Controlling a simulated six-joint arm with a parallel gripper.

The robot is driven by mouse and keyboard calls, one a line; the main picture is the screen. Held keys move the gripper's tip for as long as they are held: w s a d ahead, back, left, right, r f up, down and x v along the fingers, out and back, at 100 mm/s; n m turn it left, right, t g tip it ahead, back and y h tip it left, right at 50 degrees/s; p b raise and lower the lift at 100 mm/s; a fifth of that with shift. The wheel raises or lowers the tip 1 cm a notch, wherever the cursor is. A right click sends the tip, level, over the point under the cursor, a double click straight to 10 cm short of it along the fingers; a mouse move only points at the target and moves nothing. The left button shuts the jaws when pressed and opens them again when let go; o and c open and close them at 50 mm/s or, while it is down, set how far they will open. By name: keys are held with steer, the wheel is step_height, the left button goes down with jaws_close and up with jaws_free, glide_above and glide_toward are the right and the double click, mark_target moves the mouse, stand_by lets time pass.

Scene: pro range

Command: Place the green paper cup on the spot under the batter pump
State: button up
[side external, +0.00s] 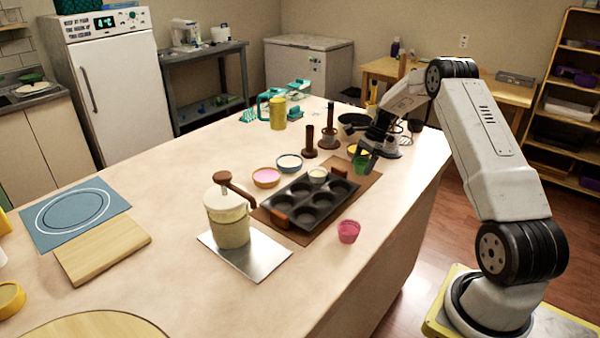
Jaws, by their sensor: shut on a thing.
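The green paper cup (361,164) is in the side external view, right of the muffin tin's far end. My gripper (366,152) is shut on it from above; the fingers hide part of the cup. I cannot tell whether the cup touches the surface beneath. The batter pump (228,219) is a cream container with a brown top and a spout arm reaching right. It stands on a silver plate (265,262) at the middle left, well away from my gripper. No cup shows under the spout.
A dark muffin tin (296,221) on a brown mat lies between pump and gripper, with a pale cup (318,175) in one compartment. A pink cup (348,232) stands near the counter's right edge. Bowls (266,177) and brown upright stands (328,132) are behind.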

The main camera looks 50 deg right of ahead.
mark_target(361, 171)
steer(key=shift+w+d+f, duration=0.1)
steer(key=shift+w+f, duration=0.1)
steer(key=shift+f, duration=1.55)
steer(key=shift+f, duration=0.1)
steer(key=o, duration=1)
steer(key=shift+c, duration=0.2)
steer(key=v, duration=1.2)
